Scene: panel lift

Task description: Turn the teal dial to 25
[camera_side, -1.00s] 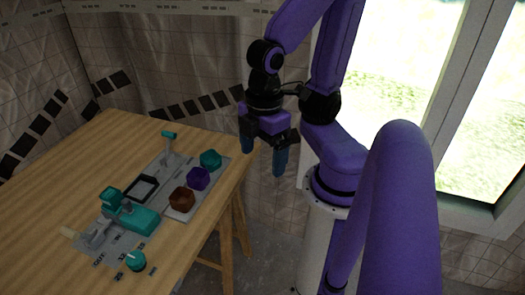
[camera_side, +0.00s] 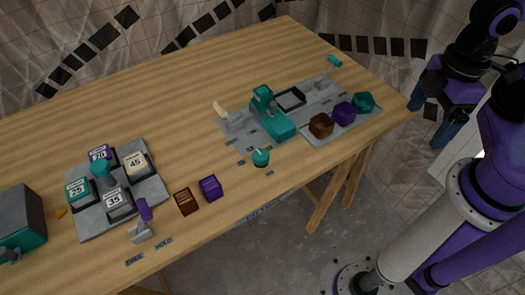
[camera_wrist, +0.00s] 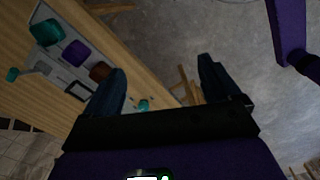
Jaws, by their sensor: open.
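A round teal dial (camera_side: 261,157) with a white pointer line stands near the table's front edge, with small dark labels around it that are too small to read. A small teal shape in the wrist view (camera_wrist: 143,105) looks like the same dial. A second teal knob (camera_side: 101,168) stands in the middle of a grey panel (camera_side: 150,190) at the left, among plates reading 70, 45, 35 and a teal plate reading 25 (camera_side: 78,192). My gripper (camera_side: 432,115) is open and empty, beyond the table's right end, apart from both knobs. Its two fingers (camera_wrist: 162,66) point down.
A grey board carries a teal block (camera_side: 274,121), levers and a black frame (camera_side: 290,98). Brown (camera_side: 321,125), purple (camera_side: 344,113) and teal (camera_side: 364,101) knobs sit at its right. A purple-handled lever (camera_side: 144,210) and a teal-and-grey box (camera_side: 20,220) are at left. The table's back is clear.

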